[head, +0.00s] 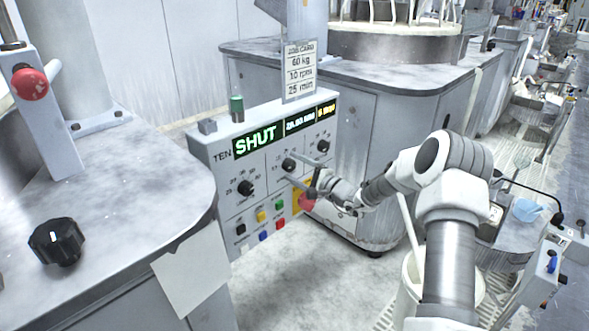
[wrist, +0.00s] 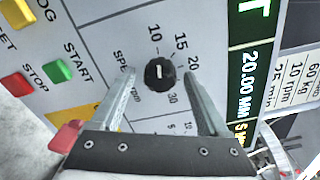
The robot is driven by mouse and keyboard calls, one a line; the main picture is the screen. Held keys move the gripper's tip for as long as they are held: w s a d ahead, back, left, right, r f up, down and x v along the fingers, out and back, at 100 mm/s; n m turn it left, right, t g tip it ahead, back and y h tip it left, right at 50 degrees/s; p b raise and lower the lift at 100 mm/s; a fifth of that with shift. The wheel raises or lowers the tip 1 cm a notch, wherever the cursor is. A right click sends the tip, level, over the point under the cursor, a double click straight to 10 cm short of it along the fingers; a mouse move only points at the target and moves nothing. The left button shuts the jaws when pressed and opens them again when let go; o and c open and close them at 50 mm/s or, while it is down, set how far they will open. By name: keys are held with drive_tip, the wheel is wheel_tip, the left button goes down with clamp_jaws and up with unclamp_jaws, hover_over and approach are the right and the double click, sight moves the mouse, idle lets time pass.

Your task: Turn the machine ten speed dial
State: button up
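The machine ten panel (head: 212,150) carries the word TEN and a lit display (head: 255,140) reading SHUT. The speed dial (head: 289,164) is the middle black knob of three. In the wrist view the speed dial (wrist: 160,73) has a short white mark, and 10, 15, 20 and 30 are printed around it. My gripper (head: 294,167) is at the panel, with its fingers on either side of the dial. In the wrist view my gripper (wrist: 161,72) is open, with a small gap between each finger and the knob.
A red mushroom button (head: 307,202) on a yellow plate sits just below my gripper. Coloured push buttons (head: 261,216) line the panel's lower part. Other knobs sit left (head: 246,188) and right (head: 323,146). A job card (head: 300,71) reads 60 kg, 10 rpm, 25 min.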

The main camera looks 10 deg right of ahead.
drive_tip(key=shift+s, duration=0.1)
drive_tip(key=p+v, duration=0.3)
drive_tip(key=v, duration=1.4)
drive_tip(key=shift+d, duration=0.1)
